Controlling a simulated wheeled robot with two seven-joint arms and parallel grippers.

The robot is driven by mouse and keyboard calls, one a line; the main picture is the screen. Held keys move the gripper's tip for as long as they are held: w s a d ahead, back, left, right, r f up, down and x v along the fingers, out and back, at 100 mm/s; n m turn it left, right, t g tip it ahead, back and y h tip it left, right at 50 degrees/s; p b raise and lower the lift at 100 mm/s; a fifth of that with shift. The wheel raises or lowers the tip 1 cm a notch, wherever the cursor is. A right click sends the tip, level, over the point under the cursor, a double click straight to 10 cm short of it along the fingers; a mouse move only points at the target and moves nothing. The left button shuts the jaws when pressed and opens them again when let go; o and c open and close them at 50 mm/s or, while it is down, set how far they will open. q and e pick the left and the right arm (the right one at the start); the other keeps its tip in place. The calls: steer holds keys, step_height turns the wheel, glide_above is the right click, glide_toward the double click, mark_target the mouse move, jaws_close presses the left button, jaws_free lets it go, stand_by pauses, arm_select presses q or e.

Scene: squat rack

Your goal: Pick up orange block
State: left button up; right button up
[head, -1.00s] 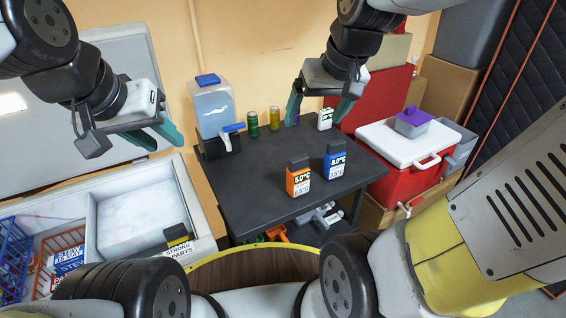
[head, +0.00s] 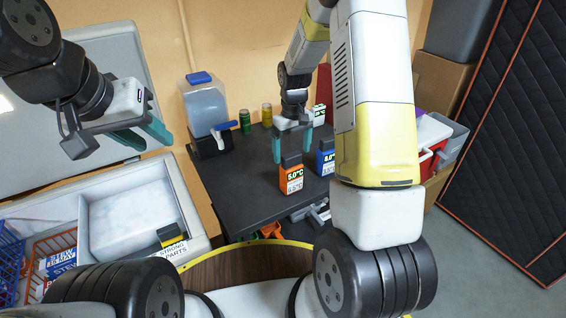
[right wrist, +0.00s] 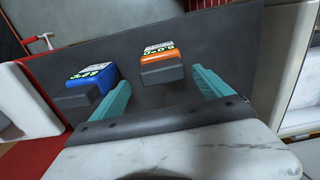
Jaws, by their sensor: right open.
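My right gripper (head: 292,150) is open, pointing down, just above and behind the block's top in the head view. In the right wrist view the orange block (right wrist: 160,62) lies ahead of the two teal fingers (right wrist: 160,100), roughly between their lines, with nothing held. My left gripper (head: 150,135) is open and empty, high over the left side, away from the table.
A blue block (head: 325,160) with a dark top stands close to the right of the orange one; it also shows in the right wrist view (right wrist: 93,78).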

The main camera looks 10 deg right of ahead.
mark_target(291, 169)
steer(key=f, duration=0.4)
steer(key=s+f, duration=0.1)
steer(key=f, duration=0.2)
steer(key=shift+a+f, duration=0.1)
steer(key=shift+a, duration=0.05)
steer(key=shift+w+f, duration=0.1)
steer(key=shift+f, duration=0.5)
steer(key=c, duration=1.9)
steer(key=shift+r, duration=0.1)
